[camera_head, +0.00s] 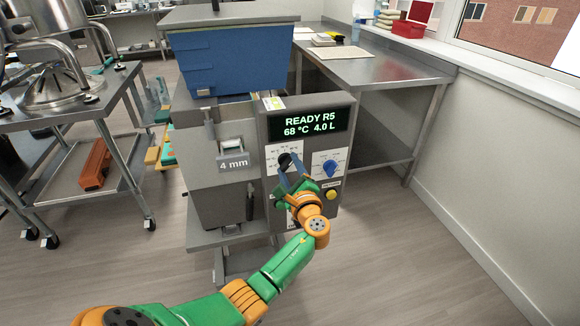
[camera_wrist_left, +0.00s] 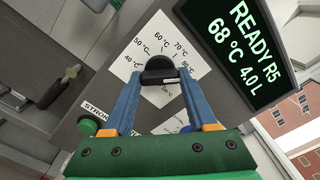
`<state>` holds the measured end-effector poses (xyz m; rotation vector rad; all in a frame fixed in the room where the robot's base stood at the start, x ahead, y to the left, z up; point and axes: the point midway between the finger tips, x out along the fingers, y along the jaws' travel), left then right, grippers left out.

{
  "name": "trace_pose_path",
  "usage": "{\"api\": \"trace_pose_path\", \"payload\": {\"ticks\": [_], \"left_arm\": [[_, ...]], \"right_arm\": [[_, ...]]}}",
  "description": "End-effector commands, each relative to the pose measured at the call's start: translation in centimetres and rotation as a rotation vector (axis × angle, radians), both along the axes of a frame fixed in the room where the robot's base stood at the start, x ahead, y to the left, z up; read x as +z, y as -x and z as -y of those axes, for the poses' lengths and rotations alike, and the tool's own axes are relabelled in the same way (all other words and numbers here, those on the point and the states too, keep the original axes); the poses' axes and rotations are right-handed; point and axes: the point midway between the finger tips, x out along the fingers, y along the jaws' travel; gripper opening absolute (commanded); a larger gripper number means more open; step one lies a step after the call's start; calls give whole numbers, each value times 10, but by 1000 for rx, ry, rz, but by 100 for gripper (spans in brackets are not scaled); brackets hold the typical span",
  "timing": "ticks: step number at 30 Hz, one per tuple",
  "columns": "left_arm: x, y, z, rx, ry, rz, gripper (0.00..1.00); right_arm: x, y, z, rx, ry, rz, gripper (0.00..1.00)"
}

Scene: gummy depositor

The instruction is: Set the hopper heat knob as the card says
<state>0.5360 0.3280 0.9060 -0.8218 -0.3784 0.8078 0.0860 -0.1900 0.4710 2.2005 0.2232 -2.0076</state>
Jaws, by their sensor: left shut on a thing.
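The black hopper heat knob (camera_head: 285,160) sits on a white dial on the grey control panel. My left gripper (camera_head: 287,167) reaches it from below, its blue fingers shut on the knob. In the left wrist view the knob (camera_wrist_left: 158,68) lies between the fingertips of my left gripper (camera_wrist_left: 160,76), and the dial (camera_wrist_left: 141,50) reads from 40 °C to 80 °C around it. The knob's pointer is hard to make out. The display (camera_head: 303,124) reads READY R5, 68 °C, 4.0 L. A small yellow-green and white tag (camera_head: 274,103) tops the panel; its text is unreadable. My right gripper is not in view.
A blue knob (camera_head: 330,167) on a second white dial is just right of my gripper, with a yellow button (camera_head: 331,195) below. A blue hopper (camera_head: 228,60) tops the machine. A 4 mm label (camera_head: 233,164) is left of the panel. Floor at the right is clear.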

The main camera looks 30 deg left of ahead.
Motion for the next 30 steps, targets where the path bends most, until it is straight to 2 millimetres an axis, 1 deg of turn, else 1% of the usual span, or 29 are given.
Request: {"api": "trace_pose_path", "payload": {"ticks": [1,13,14,15,17,26,28,30], "left_arm": [[7,-1,-1,2,-11,7,1],[7,-1,-1,1,-15,5,2],[7,-1,-1,1,-15,5,60],[7,-1,-1,1,-15,5,71],[6,-1,-1,0,-13,3,87],[3,0,1,-1,-9,-2,88],[3,6,9,-4,-9,-1,88],[3,16,20,-3,-6,-1,88]], "right_arm": [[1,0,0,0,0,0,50],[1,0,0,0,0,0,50],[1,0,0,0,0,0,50],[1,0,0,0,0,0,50],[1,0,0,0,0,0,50],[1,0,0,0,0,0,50],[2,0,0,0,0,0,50],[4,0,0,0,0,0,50]]}}
